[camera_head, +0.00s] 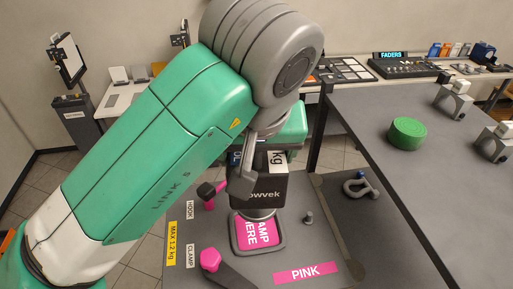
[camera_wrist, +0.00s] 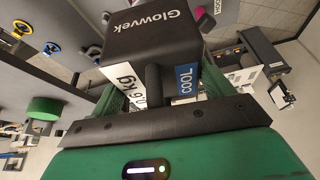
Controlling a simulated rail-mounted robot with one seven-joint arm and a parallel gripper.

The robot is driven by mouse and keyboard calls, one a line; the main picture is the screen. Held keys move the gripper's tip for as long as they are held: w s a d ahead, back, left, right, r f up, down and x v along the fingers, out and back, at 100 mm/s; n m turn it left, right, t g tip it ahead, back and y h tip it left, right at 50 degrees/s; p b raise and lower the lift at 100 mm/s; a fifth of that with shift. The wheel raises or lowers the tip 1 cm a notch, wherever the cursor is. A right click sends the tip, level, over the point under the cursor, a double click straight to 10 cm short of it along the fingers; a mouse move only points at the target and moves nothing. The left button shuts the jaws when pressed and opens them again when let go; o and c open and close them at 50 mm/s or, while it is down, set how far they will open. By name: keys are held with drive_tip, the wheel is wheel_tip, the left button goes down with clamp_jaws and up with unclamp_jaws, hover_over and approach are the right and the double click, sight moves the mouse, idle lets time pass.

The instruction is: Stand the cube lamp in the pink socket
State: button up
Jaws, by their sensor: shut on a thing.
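The cube lamp, a black box (camera_head: 262,190) marked "Glowvek", is upright below my green gripper (camera_head: 272,138) in the head view. My gripper is shut on it from above; arm links partly hide the grip. The lamp's round grey foot is over the back part of the pink socket (camera_head: 258,236), a dark frame around a pink plate with white lettering. I cannot tell whether the foot touches it. In the wrist view the lamp (camera_wrist: 165,35) fills the top middle beyond my gripper (camera_wrist: 153,85), with white weight and blue "COOL" labels; the socket is not visible there.
A pink knob (camera_head: 210,260) on a dark clamp stands front left of the socket, and a pink-and-black hook part (camera_head: 212,192) behind it. A small grey peg (camera_head: 309,217) is close on the right. A green disc (camera_head: 407,134) lies on the right table.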

wheel_tip(320, 180, down, 8)
drive_tip(key=b, duration=0.5)
drive_tip(key=shift+r, duration=0.25)
drive_tip(key=shift+f, duration=0.55)
drive_tip(key=shift+s, duration=0.1)
drive_tip(key=shift+f, duration=0.15)
idle(0.3)
drive_tip(key=o, duration=1.9)
drive_tip(key=v, duration=0.7)
drive_tip(key=shift+s+r, duration=0.2)
drive_tip(key=shift+r, duration=0.15)
